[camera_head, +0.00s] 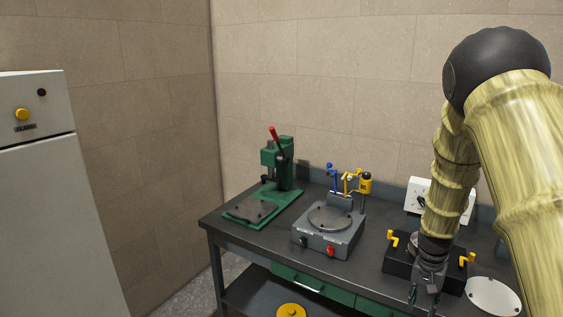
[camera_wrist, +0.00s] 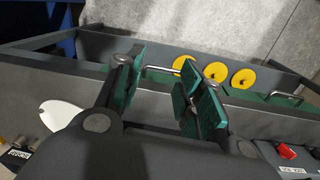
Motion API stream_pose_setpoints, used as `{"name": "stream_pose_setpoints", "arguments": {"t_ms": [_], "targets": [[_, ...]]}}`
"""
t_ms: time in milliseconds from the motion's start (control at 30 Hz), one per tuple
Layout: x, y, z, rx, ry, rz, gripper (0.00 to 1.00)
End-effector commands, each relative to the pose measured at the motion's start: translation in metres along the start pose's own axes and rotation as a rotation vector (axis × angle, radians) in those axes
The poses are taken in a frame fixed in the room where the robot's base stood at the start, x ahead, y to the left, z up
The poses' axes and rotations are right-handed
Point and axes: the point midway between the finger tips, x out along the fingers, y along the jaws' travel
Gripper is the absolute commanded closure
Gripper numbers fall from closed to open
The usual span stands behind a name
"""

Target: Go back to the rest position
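My gripper (camera_head: 427,290) hangs fingers-down at the front of the dark workbench (camera_head: 222,222), in front of a black box with yellow handles (camera_head: 398,268). In the wrist view my gripper (camera_wrist: 165,92) shows its two green-padded fingers apart, with nothing visible between the pads. My bamboo-coloured arm reaches down from the upper right and hides part of the bench's right side.
A green press with a red lever (camera_head: 283,170) stands at the bench's left. A grey round-plate device (camera_head: 327,246) is in the middle, a white disc (camera_head: 493,296) at the right. Yellow discs (camera_wrist: 215,72) lie below the bench top. A white cabinet (camera_head: 50,190) stands far left.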

Motion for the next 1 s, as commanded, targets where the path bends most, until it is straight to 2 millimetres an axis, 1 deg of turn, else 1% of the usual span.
{"name": "stream_pose_setpoints", "arguments": {"t_ms": [33, 67, 100, 167, 200, 267, 300, 367, 400, 467, 500, 567, 600, 667, 700, 733, 800, 900, 1000], "targets": [[0.024, 0.004, 0.015, -0.019, -0.005, 0.011, 0.62], [0.036, 0.005, 0.022, -0.031, -0.003, 0.016, 0.62], [0.056, 0.007, 0.033, -0.053, -0.001, 0.024, 0.62], [0.086, 0.010, 0.052, -0.089, 0.000, 0.035, 0.62], [0.105, 0.012, 0.064, -0.113, 0.003, 0.041, 0.62], [0.133, 0.015, 0.086, -0.153, 0.004, 0.048, 0.62], [0.150, 0.018, 0.101, -0.179, 0.006, 0.052, 0.62], [0.175, 0.022, 0.124, -0.220, 0.007, 0.055, 0.62], [0.191, 0.026, 0.142, -0.247, 0.007, 0.057, 0.62], [0.213, 0.031, 0.168, -0.289, 0.007, 0.056, 0.62], [0.227, 0.036, 0.186, -0.316, 0.006, 0.054, 0.62], [0.246, 0.043, 0.215, -0.358, 0.004, 0.049, 0.62], [0.258, 0.047, 0.234, -0.386, 0.003, 0.043, 0.62], [0.274, 0.054, 0.265, -0.428, 0.000, 0.033, 0.62], [0.282, 0.058, 0.285, -0.455, -0.002, 0.024, 0.62], [0.288, 0.062, 0.299, -0.475, -0.003, 0.017, 0.62], [0.299, 0.069, 0.333, -0.519, -0.007, -0.002, 0.62], [0.307, 0.076, 0.373, -0.569, -0.010, -0.031, 0.62], [0.310, 0.082, 0.401, -0.602, -0.012, -0.054, 0.62]]}}
